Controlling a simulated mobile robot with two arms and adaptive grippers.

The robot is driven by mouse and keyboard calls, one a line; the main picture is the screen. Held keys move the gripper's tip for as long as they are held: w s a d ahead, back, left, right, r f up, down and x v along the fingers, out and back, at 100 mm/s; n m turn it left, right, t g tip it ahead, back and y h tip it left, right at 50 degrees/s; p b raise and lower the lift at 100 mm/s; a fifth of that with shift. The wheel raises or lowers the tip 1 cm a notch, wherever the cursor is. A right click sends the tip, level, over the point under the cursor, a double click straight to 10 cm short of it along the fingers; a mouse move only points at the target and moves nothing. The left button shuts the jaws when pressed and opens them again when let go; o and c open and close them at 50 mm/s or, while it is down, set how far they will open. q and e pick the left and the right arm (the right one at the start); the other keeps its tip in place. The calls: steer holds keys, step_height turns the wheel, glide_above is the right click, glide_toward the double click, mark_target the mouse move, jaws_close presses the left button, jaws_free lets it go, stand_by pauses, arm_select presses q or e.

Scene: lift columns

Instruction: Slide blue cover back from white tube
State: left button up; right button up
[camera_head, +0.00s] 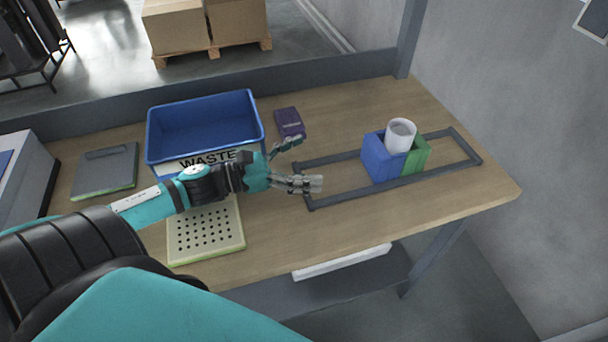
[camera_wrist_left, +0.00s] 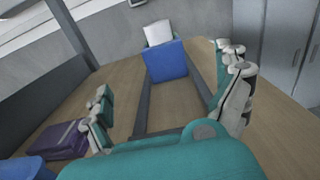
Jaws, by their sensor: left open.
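The blue cover (camera_head: 382,158) stands on a dark rail frame (camera_head: 345,200), close against the white tube (camera_head: 401,134). A green block (camera_head: 416,155) stands on the tube's other side. The tube is upright between the two, and its lower part is hidden. My left gripper (camera_head: 307,164) is open and empty at the left end of the rail frame, apart from the blue cover. In the left wrist view the blue cover (camera_wrist_left: 166,62) is ahead between the open fingers (camera_wrist_left: 170,100), with the white tube (camera_wrist_left: 158,33) behind it. My right gripper is not in view.
A blue waste bin (camera_head: 205,130) stands behind my left forearm. A purple box (camera_head: 289,122) lies near the gripper. A perforated block (camera_head: 206,230) and a grey flat case (camera_head: 105,171) lie on the wooden table (camera_head: 400,225). The table's front right is clear.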

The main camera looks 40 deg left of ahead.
mark_target(372, 146)
arm_select(q)
steer(key=shift+f, duration=0.35)
steer(key=shift+w+d+r, duration=0.1)
steer(key=p+x, duration=0.3)
steer(key=x, duration=1.3)
steer(key=shift+w+r+p, duration=0.1)
steer(key=shift+p, duration=0.2)
steer(key=shift+w+d, duration=0.4)
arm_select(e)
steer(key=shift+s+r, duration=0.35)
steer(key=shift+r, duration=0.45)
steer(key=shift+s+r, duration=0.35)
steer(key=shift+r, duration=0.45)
arm_select(q)
steer(key=c, duration=1)
